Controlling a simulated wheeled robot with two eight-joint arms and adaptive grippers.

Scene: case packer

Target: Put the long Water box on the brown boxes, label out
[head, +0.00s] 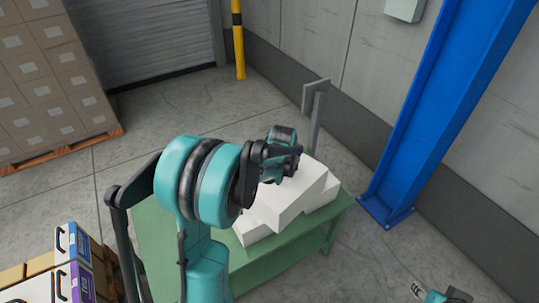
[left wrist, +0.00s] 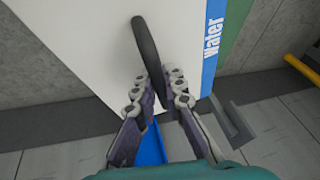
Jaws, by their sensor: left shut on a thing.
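The long Water box is white, with a blue strip reading "water" (left wrist: 213,45) along one edge and a black strap handle (left wrist: 148,40) on its face, in the left wrist view. My left gripper (left wrist: 155,82) is shut on this handle. In the head view, white boxes (head: 306,192) lie on a green table, one lying tilted against another; my left gripper (head: 285,160) is at their upper side and partly hides them. Their labels do not show there. Brown boxes (head: 38,264) stand at the lower left. Part of my right arm's end (head: 440,296) shows at the lower right; its jaws are unclear.
The green table (head: 160,235) stands under my left arm. Boxes with blue and purple labels (head: 78,262) stand by the brown boxes. A carton pallet (head: 50,85) is at upper left. A blue column (head: 430,110) and grey post (head: 316,115) rise right of and behind the table.

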